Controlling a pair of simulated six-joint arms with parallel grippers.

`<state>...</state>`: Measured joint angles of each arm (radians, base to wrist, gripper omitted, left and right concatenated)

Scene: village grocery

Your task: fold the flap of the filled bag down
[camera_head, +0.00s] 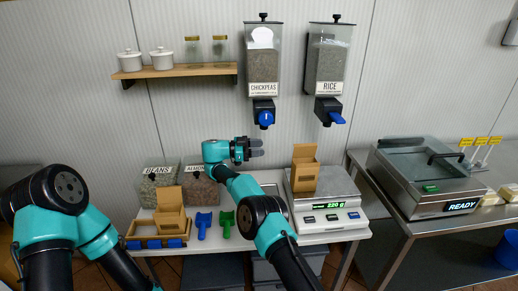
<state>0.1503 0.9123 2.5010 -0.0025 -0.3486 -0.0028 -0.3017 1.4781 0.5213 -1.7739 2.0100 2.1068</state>
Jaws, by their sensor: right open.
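A brown paper bag (305,179) stands upright on the pan of the white scale (331,217), whose display reads 220 g. Its back panel, the flap, stands up above the front edge. What is inside cannot be seen. A second brown bag (170,219) stands in a wooden holder at the left of the table, also with its back panel up. My right gripper (261,147) is open and empty, in the air left of the bag on the scale and apart from it. My left arm is at the lower left; its gripper is out of view.
Bins marked beans (159,187) and almonds (200,186) stand behind the left bag. A blue scoop (203,224) and a green scoop (226,223) lie near the front edge. Chickpea (263,66) and rice (329,66) dispensers hang above. A sealing machine (424,180) showing READY stands right.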

